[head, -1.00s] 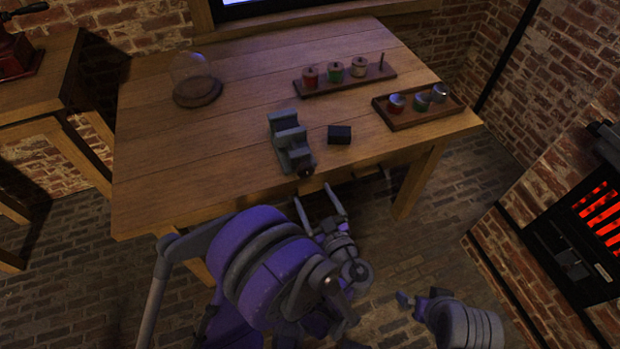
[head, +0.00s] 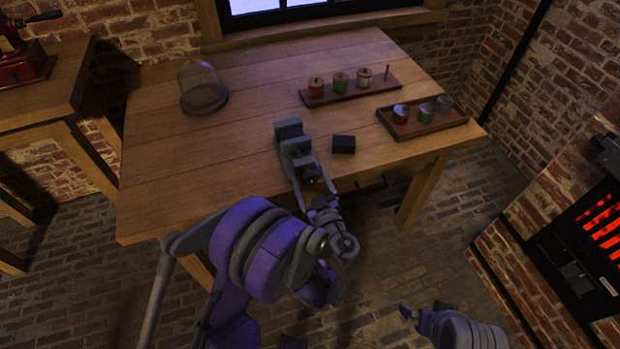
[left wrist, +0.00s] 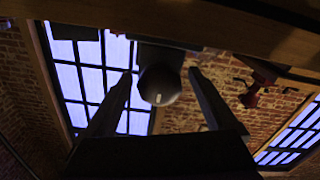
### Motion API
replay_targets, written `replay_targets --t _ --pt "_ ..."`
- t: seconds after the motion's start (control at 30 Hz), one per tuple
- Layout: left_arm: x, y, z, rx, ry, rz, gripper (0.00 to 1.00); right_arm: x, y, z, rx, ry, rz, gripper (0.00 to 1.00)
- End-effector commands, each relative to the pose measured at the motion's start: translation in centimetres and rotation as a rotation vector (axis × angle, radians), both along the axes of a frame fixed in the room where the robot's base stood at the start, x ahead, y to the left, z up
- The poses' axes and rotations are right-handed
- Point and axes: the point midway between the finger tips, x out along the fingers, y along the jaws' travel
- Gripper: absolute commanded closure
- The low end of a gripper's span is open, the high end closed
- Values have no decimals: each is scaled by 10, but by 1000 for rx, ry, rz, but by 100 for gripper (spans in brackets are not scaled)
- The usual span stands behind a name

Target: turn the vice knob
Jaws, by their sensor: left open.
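The grey vice (head: 291,143) stands near the front edge of the wooden table. Its dark round knob (head: 310,175) faces me at the front end. My left gripper (head: 315,188) is open at the table's front edge, with one finger on each side of the knob. In the left wrist view the knob (left wrist: 160,86) sits between the two spread fingers, with a gap visible on both sides. My right gripper (head: 408,311) is low at the bottom right, away from the table; its jaws are too small to read.
A small black block (head: 343,145) lies just right of the vice. A rack (head: 372,91) of jars and a tray (head: 440,127) with more jars stand at the right. A glass dome (head: 199,82) is at the back left. The table's left half is mostly clear.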

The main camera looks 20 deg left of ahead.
Motion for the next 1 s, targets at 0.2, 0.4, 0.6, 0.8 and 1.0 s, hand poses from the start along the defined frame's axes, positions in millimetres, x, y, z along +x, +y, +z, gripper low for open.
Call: replay_targets --t 0.2,0.4,0.6,0.8,1.0 --pt "0 0 0 0 0 0 10 0 0 0 0 0 0 0" --pt "0 0 0 0 0 0 44 0 0 0 0 0 0 0" --pt "0 0 0 0 0 0 80 0 0 0 0 0 0 0" --pt "0 0 0 2 2 0 95 0 0 0 0 0 0 0" --pt "0 0 -1 35 24 0 95 0 0 -3 0 1 0 0"
